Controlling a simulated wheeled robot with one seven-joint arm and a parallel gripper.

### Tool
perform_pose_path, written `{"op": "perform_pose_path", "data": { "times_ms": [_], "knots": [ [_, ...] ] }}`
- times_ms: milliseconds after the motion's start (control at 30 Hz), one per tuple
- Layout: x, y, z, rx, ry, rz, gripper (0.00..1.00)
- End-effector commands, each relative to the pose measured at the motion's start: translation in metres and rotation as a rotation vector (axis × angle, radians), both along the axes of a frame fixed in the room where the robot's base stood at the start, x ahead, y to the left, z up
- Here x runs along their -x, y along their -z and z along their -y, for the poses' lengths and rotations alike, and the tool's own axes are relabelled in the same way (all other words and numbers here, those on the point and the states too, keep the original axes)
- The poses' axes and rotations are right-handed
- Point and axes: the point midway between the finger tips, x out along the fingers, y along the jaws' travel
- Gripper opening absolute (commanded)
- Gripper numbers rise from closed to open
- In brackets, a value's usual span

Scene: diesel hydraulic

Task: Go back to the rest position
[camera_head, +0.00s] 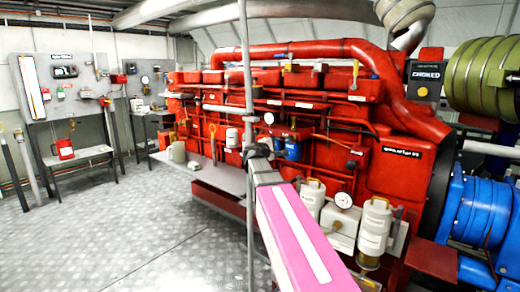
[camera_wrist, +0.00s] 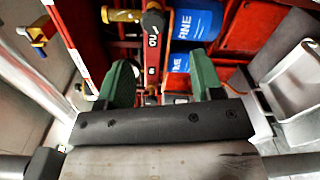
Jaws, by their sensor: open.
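My gripper (camera_wrist: 162,78) shows in the wrist view with its two green fingers spread apart and nothing clearly held. A red bar with a dark lever-like part (camera_wrist: 152,35) lies beyond the gap between the fingers; I cannot tell whether they touch it. In the head view my pink arm reaches from the bottom toward the red engine (camera_head: 330,100), and its dark end is in front of the engine's side. The fingers cannot be made out there.
Blue canisters (camera_wrist: 197,20) are close beyond the fingers; one also shows in the head view (camera_head: 292,149). A thin vertical pole (camera_head: 247,75) stands beside my arm. Open floor (camera_head: 120,235) lies left.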

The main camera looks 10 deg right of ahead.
Motion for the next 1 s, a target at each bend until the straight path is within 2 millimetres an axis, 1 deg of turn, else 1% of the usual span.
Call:
{"op": "perform_pose_path", "data": {
  "times_ms": [67,167,200,267,300,367,400,467,500,567,600,667,700,800,900,1000],
  "knots": [
    [0.007,0.018,0.0,-0.052,0.008,-0.007,0.6],
    [0.02,0.057,-0.001,-0.175,0.028,-0.018,0.6],
    [0.028,0.076,-0.002,-0.238,0.042,-0.025,0.6],
    [0.041,0.109,-0.005,-0.344,0.066,-0.038,0.6],
    [0.05,0.131,-0.008,-0.416,0.087,-0.048,0.6],
    [0.066,0.164,-0.013,-0.528,0.121,-0.064,0.6],
    [0.078,0.187,-0.018,-0.605,0.149,-0.076,0.6],
    [0.097,0.22,-0.027,-0.722,0.195,-0.097,0.6],
    [0.11,0.241,-0.034,-0.8,0.227,-0.112,0.6],
    [0.132,0.272,-0.046,-0.917,0.283,-0.137,0.6],
    [0.147,0.292,-0.055,-0.994,0.325,-0.154,0.6],
    [0.17,0.319,-0.069,-1.109,0.389,-0.183,0.6],
    [0.186,0.334,-0.079,-1.179,0.432,-0.202,0.6],
    [0.22,0.365,-0.103,-1.337,0.538,-0.246,0.6],
    [0.245,0.384,-0.123,-1.454,0.624,-0.282,0.6],
    [0.261,0.395,-0.136,-1.526,0.683,-0.306,0.6]
  ]
}}
